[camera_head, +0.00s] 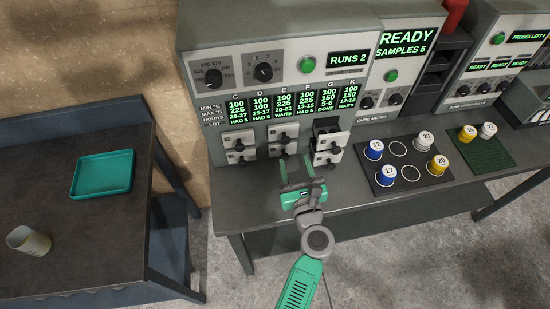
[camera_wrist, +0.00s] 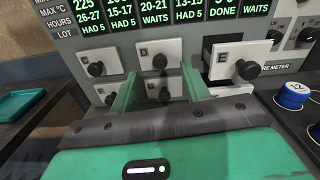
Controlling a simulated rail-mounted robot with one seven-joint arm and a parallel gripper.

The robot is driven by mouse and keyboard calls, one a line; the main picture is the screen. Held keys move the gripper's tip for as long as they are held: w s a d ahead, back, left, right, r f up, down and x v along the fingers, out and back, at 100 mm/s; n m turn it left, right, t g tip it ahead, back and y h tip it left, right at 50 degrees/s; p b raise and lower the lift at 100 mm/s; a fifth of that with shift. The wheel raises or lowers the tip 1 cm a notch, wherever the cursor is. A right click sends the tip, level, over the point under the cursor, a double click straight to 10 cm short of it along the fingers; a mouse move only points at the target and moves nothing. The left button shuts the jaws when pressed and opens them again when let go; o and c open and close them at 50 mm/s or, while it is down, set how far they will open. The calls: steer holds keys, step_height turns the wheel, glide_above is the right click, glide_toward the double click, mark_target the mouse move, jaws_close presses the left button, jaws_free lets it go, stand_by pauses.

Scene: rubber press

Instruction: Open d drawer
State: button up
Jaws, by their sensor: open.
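The d drawer (camera_wrist: 172,52) is a white front with a dark round knob, its letter legible in the wrist view. It is the upper middle drawer and looks closed. In the head view the same upper middle front (camera_head: 284,133) shows on the grey cabinet. My gripper (camera_head: 296,168) is open and empty, just in front of the middle drawers. In the wrist view its two green fingers (camera_wrist: 162,72) point at the middle column, with the D knob and the knob below it showing between them. I see no contact with either knob.
The upper right drawer (camera_wrist: 234,62) is pulled out beside the right finger. A lower middle drawer (camera_wrist: 166,88) sits under D. Cups on a dark mat (camera_head: 405,172) stand to the right. A teal tray (camera_head: 103,173) and a cup (camera_head: 30,241) are on the left table.

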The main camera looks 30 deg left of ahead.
mark_target(286, 142)
steer(key=shift+m, duration=0.6)
steer(key=x, duration=0.2)
steer(key=f+b+x, duration=0.1)
steer(key=x, duration=0.5)
steer(key=shift+s+a+f+b, duration=0.1)
steer(key=shift+s+f+b, duration=0.05)
steer(key=shift+f+b, duration=0.25)
